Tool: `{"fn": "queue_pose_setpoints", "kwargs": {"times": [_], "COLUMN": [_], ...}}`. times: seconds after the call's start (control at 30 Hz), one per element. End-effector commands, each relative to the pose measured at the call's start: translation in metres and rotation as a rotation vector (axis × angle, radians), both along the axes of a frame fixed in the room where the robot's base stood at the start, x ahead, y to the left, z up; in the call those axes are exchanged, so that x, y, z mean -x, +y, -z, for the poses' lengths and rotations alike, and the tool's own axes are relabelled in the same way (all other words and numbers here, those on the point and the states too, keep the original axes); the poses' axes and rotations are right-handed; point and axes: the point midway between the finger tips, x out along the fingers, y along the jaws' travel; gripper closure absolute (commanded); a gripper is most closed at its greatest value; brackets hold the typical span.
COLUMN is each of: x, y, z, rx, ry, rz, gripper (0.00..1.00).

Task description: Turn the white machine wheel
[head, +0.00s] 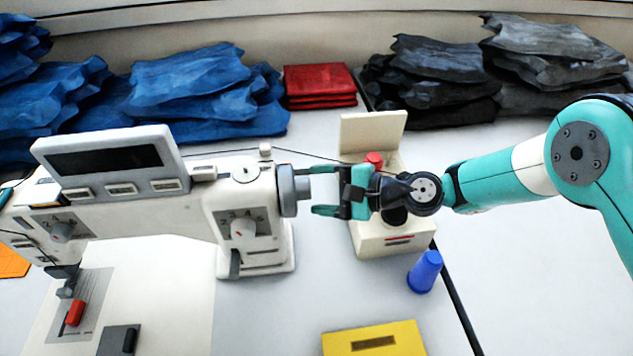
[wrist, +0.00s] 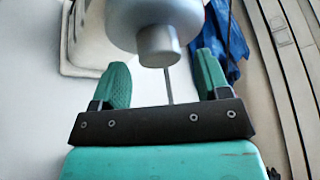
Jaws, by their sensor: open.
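The white sewing machine (head: 150,215) stands at the left in the head view. Its wheel (head: 287,190) is on the machine's right end and looks grey rather than white. My gripper (head: 316,190) is open just right of the wheel, with one finger higher and one lower in the picture, pointing at it. In the wrist view, the silver wheel (wrist: 157,15) and its round hub (wrist: 160,46) sit ahead, between the directions of the two green fingers (wrist: 162,62). The fingers look apart from the wheel. Nothing is held.
A cream box with a red button (head: 374,159) stands under my wrist. Blue cloth (head: 205,90), red cloth (head: 320,85) and dark cloth (head: 440,75) are stacked behind. A thin thread runs behind the wheel.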

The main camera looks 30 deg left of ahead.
Motion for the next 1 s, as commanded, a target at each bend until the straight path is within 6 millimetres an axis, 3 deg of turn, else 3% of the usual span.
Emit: {"fn": "queue_pose_setpoints", "kwargs": {"times": [0.13, 0.43, 0.47, 0.67, 1.0], "x": [0.003, 0.004, 0.004, 0.003, 0.003], "y": [0.011, 0.013, 0.013, 0.013, 0.012], "z": [0.002, 0.004, 0.004, 0.003, 0.013], "rx": [0.001, 0.000, 0.000, 0.000, -0.084], "ry": [-0.001, 0.000, 0.000, 0.000, -0.098], "rz": [-0.001, 0.001, 0.001, 0.001, 0.001], "gripper": [0.31, 0.31, 0.33, 0.79, 0.79]}}
